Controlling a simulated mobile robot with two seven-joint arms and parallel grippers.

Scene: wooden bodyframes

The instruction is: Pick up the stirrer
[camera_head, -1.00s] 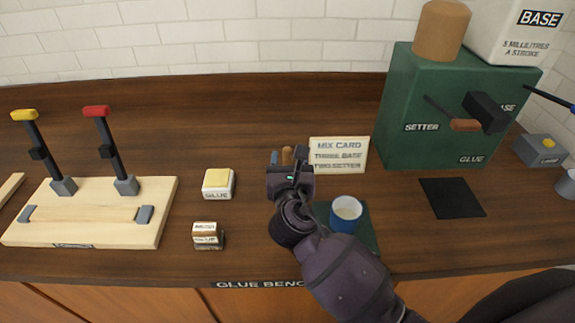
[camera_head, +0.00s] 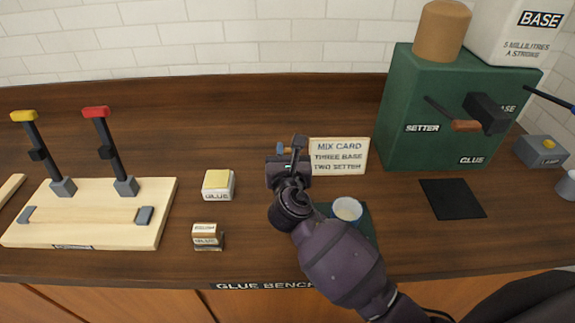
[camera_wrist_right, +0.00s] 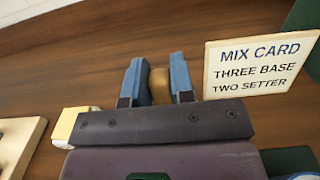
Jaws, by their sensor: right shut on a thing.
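My right gripper (camera_head: 290,148) reaches over the dark wooden bench, in front of the mix card. In the right wrist view its two blue fingers (camera_wrist_right: 158,76) are shut on a rounded tan-brown wooden piece, which appears to be the stirrer (camera_wrist_right: 159,86). Only a short part of it shows; the rest is hidden behind the gripper body. In the head view the gripper hides nearly all of it, so I cannot tell whether it touches the bench. My left gripper is not in view.
The mix card (camera_head: 339,156) stands close right of the gripper. A blue cup (camera_head: 347,210) sits on a dark green mat beside my forearm. A yellow-topped glue block (camera_head: 218,185) is at left. A green dispenser (camera_head: 400,100) stands at right, a clamp board (camera_head: 160,195) far left.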

